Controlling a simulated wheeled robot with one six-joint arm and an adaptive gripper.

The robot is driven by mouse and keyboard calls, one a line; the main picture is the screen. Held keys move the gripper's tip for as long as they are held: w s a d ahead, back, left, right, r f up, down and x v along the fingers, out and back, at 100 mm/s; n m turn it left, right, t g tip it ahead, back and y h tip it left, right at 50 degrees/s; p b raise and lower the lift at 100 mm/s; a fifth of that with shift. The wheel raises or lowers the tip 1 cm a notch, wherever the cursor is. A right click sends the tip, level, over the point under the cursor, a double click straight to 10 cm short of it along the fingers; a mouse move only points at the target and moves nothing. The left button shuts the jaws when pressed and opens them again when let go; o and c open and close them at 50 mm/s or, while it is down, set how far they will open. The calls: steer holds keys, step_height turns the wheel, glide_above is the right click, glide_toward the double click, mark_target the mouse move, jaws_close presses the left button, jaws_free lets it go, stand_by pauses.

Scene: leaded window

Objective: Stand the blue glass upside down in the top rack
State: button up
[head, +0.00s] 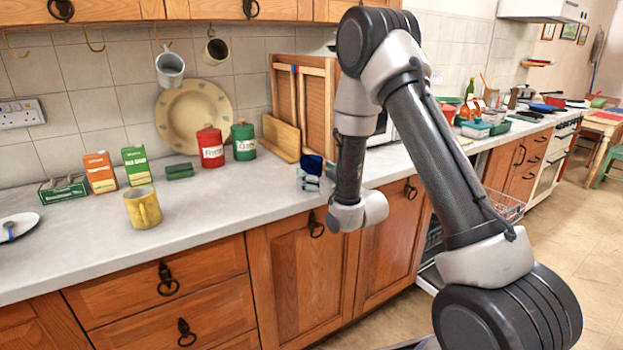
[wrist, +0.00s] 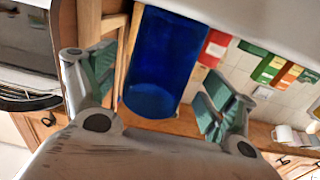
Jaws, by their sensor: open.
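The blue glass (head: 312,163) stands on the worktop near the chopping boards, partly hidden by my gripper. In the wrist view the blue glass (wrist: 165,60) fills the middle, between my fingers. My gripper (head: 309,181) is open, with one finger on each side of the glass; the fingers (wrist: 158,88) look apart from its sides. A wire rack (head: 508,206) shows at the open dishwasher below the worktop, mostly hidden behind my arm. I cannot tell its levels apart.
Wooden boards (head: 300,100) lean on the wall behind the glass. A red canister (head: 210,147) and a green canister (head: 243,141) stand to its left. A yellow mug (head: 142,207) is farther left. The worktop between is clear.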

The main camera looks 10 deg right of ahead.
steer(key=shift+x, duration=1.35)
steer(key=c, duration=1.3)
steer(key=shift+c, duration=0.2)
